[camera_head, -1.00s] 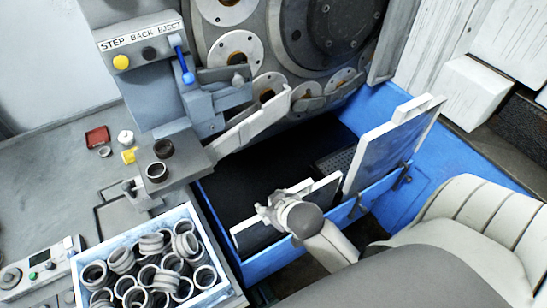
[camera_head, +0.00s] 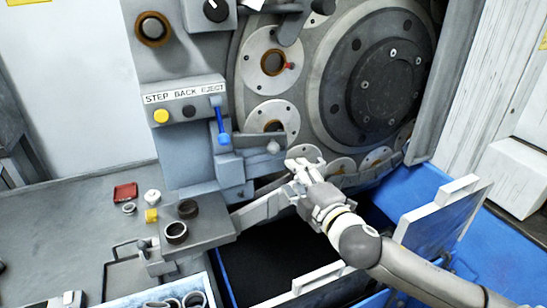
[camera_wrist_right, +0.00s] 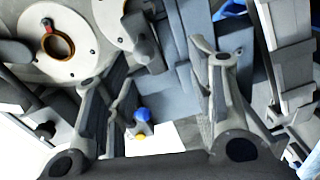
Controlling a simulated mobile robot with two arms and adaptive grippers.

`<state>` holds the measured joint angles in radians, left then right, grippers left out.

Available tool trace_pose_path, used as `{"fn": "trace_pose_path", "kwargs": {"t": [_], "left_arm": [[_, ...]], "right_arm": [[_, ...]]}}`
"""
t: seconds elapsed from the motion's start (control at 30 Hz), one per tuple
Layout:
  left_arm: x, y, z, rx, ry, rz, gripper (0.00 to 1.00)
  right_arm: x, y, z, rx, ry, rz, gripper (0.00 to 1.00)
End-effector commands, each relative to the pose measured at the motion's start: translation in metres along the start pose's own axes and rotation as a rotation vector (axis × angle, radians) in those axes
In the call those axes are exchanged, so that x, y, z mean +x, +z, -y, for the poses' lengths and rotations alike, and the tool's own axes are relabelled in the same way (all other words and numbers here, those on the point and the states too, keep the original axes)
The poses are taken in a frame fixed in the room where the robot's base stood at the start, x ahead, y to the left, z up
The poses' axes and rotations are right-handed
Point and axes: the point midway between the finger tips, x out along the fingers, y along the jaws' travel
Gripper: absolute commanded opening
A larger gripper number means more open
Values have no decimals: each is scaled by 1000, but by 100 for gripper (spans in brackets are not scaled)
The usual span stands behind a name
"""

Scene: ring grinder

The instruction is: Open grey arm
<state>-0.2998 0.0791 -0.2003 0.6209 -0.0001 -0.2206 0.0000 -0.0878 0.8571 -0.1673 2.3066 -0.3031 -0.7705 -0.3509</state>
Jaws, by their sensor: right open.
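A grey arm with a rounded knob (camera_head: 273,147) juts from the grey block below the blue-tipped lever (camera_head: 222,136), in front of the round plates. My right gripper (camera_head: 303,165) reaches in from the lower right, open, just right of and slightly below the knob, apparently not touching it. In the right wrist view my open fingers (camera_wrist_right: 165,75) stand wide apart, and the grey knob (camera_wrist_right: 147,52) shows between and beyond them. A long light grey chute (camera_head: 262,212) runs below the gripper, partly hidden behind it. My left gripper is out of view.
Two dark rings (camera_head: 176,232) sit on a small grey platform. A blue bin (camera_head: 425,185) with raised pale flaps lies below and right.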

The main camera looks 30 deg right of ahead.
Motion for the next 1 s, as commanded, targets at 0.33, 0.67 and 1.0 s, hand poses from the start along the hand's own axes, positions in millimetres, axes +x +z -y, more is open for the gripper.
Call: {"fn": "trace_pose_path", "kwargs": {"t": [0.33,0.67,1.0], "left_arm": [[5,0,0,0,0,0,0],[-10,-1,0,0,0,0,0],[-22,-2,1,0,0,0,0]], "right_arm": [[7,-8,-23,-142,63,-50,50],[50,-11,-28,-137,63,-49,50],[97,-13,-28,-137,61,-49,50]]}}
